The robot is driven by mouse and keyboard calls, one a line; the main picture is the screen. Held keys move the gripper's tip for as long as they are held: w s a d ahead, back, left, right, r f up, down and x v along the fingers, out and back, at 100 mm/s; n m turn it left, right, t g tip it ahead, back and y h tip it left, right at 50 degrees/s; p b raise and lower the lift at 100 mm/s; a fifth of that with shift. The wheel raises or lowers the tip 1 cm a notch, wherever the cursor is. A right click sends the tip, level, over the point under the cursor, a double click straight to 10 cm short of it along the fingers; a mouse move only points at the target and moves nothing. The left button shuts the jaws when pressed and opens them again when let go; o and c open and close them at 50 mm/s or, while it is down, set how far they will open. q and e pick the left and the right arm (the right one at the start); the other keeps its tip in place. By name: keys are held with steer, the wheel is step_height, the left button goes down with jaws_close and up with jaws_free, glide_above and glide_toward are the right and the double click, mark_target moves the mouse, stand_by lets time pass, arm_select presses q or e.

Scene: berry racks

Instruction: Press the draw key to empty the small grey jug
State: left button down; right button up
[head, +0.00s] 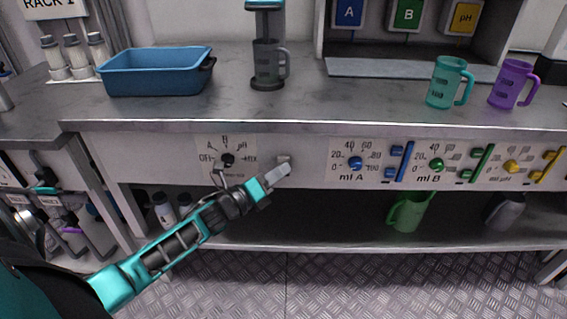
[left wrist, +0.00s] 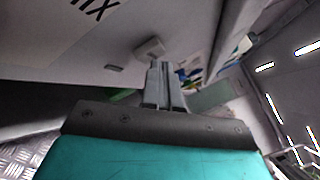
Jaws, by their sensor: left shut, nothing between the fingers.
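A small grey jug (head: 268,62) stands upright on the round dark base of a teal-topped stand (head: 265,20) at the back of the bench. A pale key (head: 284,159) sticks out of the bench's front panel, right of the dial; I take it for the draw key, but no label on it is readable. It also shows in the left wrist view (left wrist: 149,49). My left gripper (head: 286,170) is shut and empty, its tips right at the key. I cannot tell whether they touch it. The inside of the jug is hidden. My right gripper is not in view.
A blue tub (head: 157,74) stands left on the bench; teal (head: 447,84) and purple (head: 511,84) jugs stand right. The panel (head: 310,150) has a selector dial (head: 227,159), blue, green and yellow knobs and sliders. A green jug (head: 408,211) and another grey jug (head: 503,210) stand below.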

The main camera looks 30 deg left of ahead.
arm_select(q)
steer(key=shift+w+a, duration=0.15)
steer(key=shift+w, duration=0.1)
steer(key=shift+s, duration=0.1)
stand_by(0.5)
steer(key=shift+s+d+p, duration=0.3)
steer(key=shift+s+d, duration=0.2)
steer(key=shift+s, duration=0.2)
steer(key=s+d, duration=0.1)
steer(key=s+p, duration=0.1)
steer(key=s+d+p, duration=0.1)
steer(key=s, duration=0.1)
steer(key=shift+s+d, duration=0.1)
steer(key=shift+d, duration=0.2)
stand_by(0.7)
